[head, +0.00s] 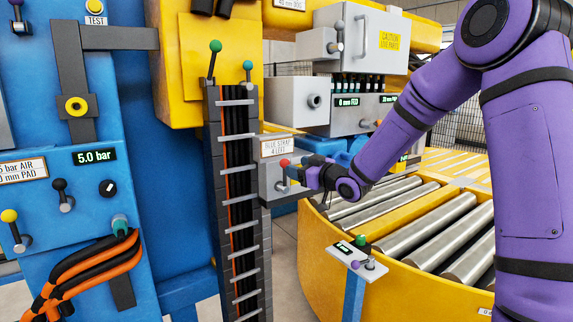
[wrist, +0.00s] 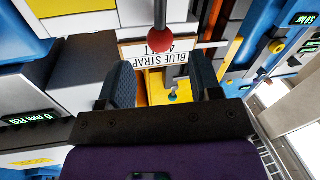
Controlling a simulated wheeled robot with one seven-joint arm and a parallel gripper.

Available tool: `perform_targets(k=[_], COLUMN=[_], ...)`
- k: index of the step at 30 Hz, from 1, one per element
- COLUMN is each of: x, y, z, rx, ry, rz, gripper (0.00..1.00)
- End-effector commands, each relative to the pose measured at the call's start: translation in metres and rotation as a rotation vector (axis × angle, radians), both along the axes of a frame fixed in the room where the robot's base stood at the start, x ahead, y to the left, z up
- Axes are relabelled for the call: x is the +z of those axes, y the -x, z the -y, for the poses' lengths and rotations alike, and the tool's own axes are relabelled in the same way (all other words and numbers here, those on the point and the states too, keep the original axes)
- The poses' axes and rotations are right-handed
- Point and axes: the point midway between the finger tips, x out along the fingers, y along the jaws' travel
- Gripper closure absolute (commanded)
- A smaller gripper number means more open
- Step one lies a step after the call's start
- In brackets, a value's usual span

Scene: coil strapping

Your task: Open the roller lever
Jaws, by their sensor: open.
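A lever with a red knob (head: 284,163) stands on a grey box under a "BLUE STRAP 4 LEFT" sign (head: 278,146). My gripper (head: 293,173) is close beside this knob. In the wrist view my gripper (wrist: 165,68) is open, its two dark fingers apart with nothing clasped between them. The red knob (wrist: 159,44) hangs on its stalk just beyond the fingertips, roughly between them; contact cannot be told. No readable label names a roller lever. A small pedestal panel (head: 357,255) by the rollers carries green and purple knobs and a display.
A curved yellow conveyor (head: 330,255) with steel rollers lies below my arm. A blue panel (head: 75,200) with a 5.0 bar display and several levers is at far left.

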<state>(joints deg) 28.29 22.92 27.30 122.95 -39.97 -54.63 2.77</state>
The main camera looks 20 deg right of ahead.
Motion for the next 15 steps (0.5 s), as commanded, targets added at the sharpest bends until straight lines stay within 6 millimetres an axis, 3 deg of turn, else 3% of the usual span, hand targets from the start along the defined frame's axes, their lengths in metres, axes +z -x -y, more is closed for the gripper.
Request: perform_targets(k=[6, 15], x=[0.0, 0.0], y=[-0.03, -0.047], z=[-0.018, -0.027], rx=[0.002, 0.0], ry=[-0.001, 0.0], rz=[0.0, -0.001], gripper=[0.42, 0.42])
